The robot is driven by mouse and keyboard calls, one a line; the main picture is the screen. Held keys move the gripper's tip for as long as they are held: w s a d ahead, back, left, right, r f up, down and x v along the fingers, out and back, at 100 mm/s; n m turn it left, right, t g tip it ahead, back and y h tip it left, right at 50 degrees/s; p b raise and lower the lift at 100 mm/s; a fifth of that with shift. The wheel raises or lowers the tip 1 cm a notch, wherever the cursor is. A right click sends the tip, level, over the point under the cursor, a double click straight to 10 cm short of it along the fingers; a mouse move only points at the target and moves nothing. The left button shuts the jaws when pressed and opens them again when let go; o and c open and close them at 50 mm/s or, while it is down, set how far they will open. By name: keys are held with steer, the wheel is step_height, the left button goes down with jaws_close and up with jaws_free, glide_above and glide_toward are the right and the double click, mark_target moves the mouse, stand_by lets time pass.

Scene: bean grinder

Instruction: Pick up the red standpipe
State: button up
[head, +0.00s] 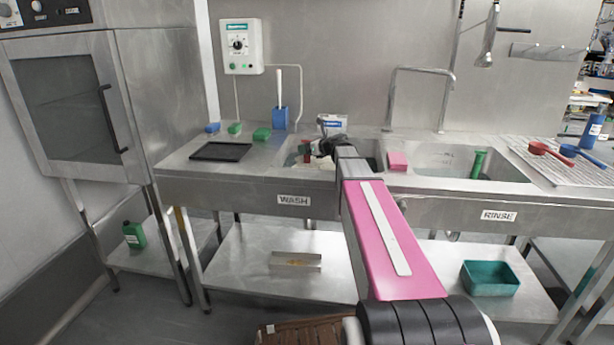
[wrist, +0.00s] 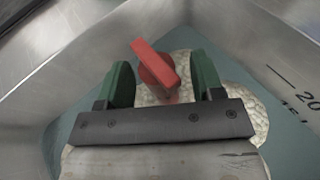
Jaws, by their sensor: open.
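The red standpipe (wrist: 157,68) stands in the wash basin, its flat red top bar slanting across the wrist view. My gripper (wrist: 162,72) is open, with one green finger left of the standpipe and one right of it. A gap shows on both sides, and the lower part of the standpipe is partly hidden by foam and the gripper's dark bar. In the head view my gripper (head: 318,150) reaches into the wash basin, and my arm hides much of that basin.
Pale foam (wrist: 245,105) lies around the standpipe, between sloping steel basin walls (wrist: 75,65). A green standpipe (head: 478,164) stands in the rinse basin. A pink block (head: 398,161) sits between the basins. A black tray (head: 221,151) lies on the left counter.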

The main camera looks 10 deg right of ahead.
steer(key=shift+w+a, duration=0.15)
steer(key=shift+w, duration=0.1)
jaws_close()
steer(key=shift+r, duration=0.1)
